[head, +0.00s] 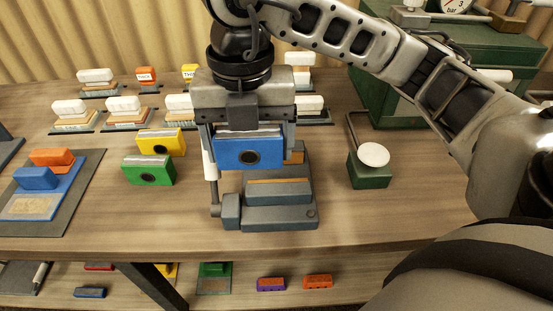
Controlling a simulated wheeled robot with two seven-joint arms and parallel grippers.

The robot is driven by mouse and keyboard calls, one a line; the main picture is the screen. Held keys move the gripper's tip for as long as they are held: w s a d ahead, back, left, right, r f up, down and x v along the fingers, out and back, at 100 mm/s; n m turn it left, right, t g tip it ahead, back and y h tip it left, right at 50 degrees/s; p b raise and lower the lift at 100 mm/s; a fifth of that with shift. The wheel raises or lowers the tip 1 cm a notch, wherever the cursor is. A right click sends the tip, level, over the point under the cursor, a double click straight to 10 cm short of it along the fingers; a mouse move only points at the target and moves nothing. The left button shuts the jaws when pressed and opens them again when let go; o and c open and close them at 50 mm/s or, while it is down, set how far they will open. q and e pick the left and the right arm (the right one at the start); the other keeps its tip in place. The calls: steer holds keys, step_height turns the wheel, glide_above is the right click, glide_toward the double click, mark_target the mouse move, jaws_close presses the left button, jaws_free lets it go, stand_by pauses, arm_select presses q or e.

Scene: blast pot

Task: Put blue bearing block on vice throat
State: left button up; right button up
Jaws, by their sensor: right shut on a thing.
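My right gripper (246,137) points straight down at the middle of the table. It is shut on the blue bearing block (249,152), which has a dark round hole in its front face and a pale top. The grey vice (278,214) stands just below and to the right in the picture, with its throat between the front and back jaws. The block overlaps the vice's rear left part in this view. I cannot tell whether it touches the vice. My left gripper is not in view.
Yellow (160,142) and green (148,171) blocks stand to the left. A blue tray (40,205) with blue and orange pieces lies far left. A green box with a white disc (370,165) stands right. Several white-topped brushes line the back. The front table strip is clear.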

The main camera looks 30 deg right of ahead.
glide_above(277, 175)
steer(key=f, duration=0.6)
steer(key=shift+s+a+f+b, duration=0.1)
steer(key=shift+s+a+b, duration=0.1)
steer(key=shift+a+b, duration=0.15)
steer(key=f, duration=0.3)
steer(key=shift+w+d, duration=0.1)
steer(key=shift+d, duration=0.3)
steer(key=shift+f, duration=0.4)
steer(key=shift+f, duration=0.1)
steer(key=o, duration=0.9)
steer(key=shift+f, duration=0.1)
steer(key=o, duration=0.3)
step_height(277, 175, up, 12)
steer(key=p, duration=0.1)
steer(key=shift+r, duration=0.2)
steer(key=shift+a, duration=0.1)
